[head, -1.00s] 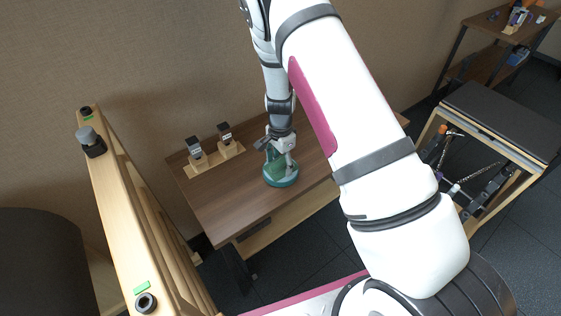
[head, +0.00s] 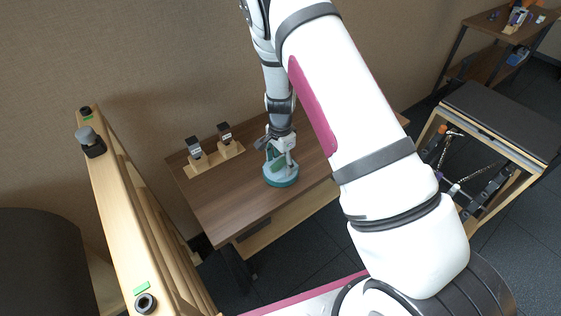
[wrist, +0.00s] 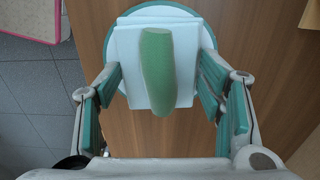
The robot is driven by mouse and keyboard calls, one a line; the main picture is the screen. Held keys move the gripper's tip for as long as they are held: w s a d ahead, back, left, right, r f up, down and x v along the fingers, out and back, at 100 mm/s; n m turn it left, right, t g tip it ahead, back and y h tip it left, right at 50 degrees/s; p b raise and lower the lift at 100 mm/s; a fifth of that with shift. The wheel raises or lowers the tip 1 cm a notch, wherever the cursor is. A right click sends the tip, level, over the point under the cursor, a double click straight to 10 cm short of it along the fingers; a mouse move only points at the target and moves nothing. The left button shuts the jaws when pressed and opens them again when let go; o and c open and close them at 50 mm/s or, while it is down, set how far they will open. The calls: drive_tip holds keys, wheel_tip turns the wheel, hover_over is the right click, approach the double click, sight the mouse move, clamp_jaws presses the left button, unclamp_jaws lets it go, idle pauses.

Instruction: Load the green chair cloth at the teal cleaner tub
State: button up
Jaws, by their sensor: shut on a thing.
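The teal cleaner tub (head: 281,181) stands on the brown table, and its round rim also shows in the wrist view (wrist: 157,9). The chair cloth is a square pale blue-white pad (wrist: 128,62) with a raised green grip (wrist: 156,70) along its middle. It lies over the tub opening; whether it touches the contents is hidden. My gripper (wrist: 162,78) is above the tub, its teal-padded fingers on either side of the pad, shut on it. In the head view my gripper (head: 281,150) points down and partly covers the cloth.
A wooden ladder-like frame (head: 125,215) rises at left. A padded reformer (head: 505,120) stands at right. The table left of the tub is clear.

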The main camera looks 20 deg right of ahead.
sight(281, 160)
drive_tip(key=shift+r+p, duration=1.05)
drive_tip(key=shift+r, duration=2.35)
